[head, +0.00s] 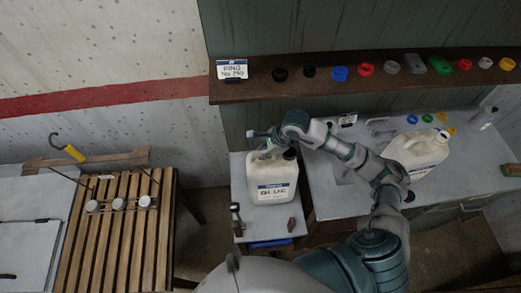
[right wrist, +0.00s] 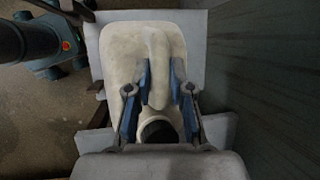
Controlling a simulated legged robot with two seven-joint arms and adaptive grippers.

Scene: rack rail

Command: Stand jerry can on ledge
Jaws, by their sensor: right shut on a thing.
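A cream jerry can (head: 273,190) with a dark cap and a lettered label is upright over a narrow grey ledge (head: 238,173). It also shows from above in the right wrist view (right wrist: 120,45). My right gripper (head: 270,150) is shut on its handle; the blue-padded fingers (right wrist: 160,82) lie on both sides of the handle in the right wrist view. I cannot tell whether the can's base touches the ledge. My left gripper is not in view.
A brown shelf (head: 330,88) with a row of coloured rings and a sign runs behind and above. Small dark items (head: 237,220) lie on the ledge near the can. A slatted wooden table (head: 112,235) stands at the left. The grey bench (head: 335,180) is at the right.

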